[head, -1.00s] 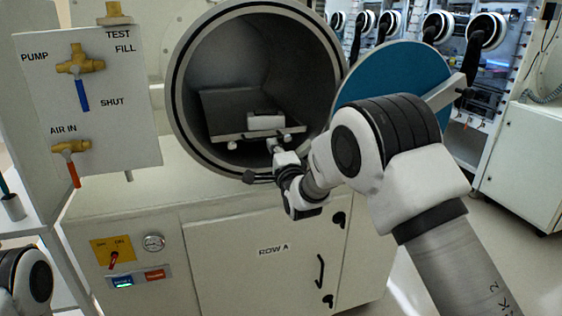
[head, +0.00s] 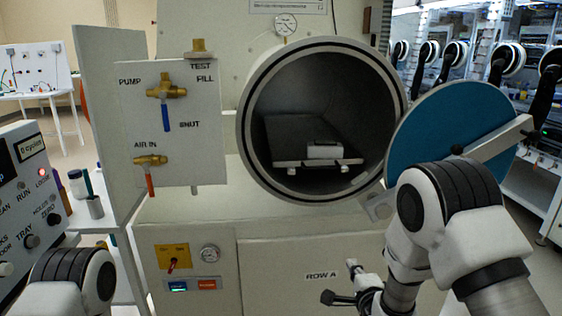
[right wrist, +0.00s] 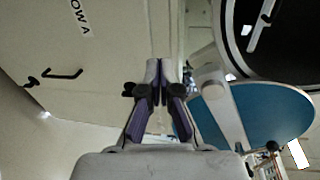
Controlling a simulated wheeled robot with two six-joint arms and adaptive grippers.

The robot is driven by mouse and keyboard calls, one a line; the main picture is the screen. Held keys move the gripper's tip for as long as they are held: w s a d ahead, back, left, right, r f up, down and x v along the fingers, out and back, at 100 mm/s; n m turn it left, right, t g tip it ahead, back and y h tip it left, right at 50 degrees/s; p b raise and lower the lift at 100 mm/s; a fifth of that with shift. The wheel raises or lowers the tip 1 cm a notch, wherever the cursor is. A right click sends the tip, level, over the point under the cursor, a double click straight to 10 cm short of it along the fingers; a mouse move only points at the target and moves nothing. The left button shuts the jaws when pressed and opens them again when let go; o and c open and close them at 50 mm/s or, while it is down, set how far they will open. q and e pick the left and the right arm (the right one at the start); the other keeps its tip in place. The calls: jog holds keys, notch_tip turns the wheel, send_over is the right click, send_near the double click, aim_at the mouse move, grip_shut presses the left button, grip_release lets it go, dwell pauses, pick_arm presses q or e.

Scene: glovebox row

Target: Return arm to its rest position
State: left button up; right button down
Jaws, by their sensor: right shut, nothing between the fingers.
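My right arm reaches in from the right in the head view. Its gripper (head: 352,266) hangs in front of the cabinet front, below the chamber mouth and clear of it. In the right wrist view the gripper (right wrist: 158,66) has its fingers together, with nothing between them. My left gripper is not in view; only a link of my left arm shows at the lower left of the head view.
The round chamber (head: 250,130) is open, with a sliding tray (head: 290,164) and a white block (head: 324,151) inside. Its blue door (head: 450,125) stands swung out close to my right arm. A valve panel (head: 205,140) is left. An instrument box (head: 30,190) stands at far left.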

jog(key=s+d+f+n+g+p, duration=0.15)
jog(key=s+f+g, duration=0.25)
jog(key=s+f, duration=0.45)
jog(key=s+d+f+n+g+p, duration=0.1)
jog(key=s+f+n+g+p, duration=0.2)
jog(key=s+f, duration=0.55)
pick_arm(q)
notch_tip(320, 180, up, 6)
pick_arm(e)
jog(key=s+f+n+g, duration=0.2)
jog(key=s+n+g, duration=0.7)
jog(key=s, duration=1.4)
jog(key=n, duration=0.4)
jog(key=shift+f, duration=0.35)
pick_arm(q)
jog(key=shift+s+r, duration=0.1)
pick_arm(e)
jog(key=shift+d, duration=0.1)
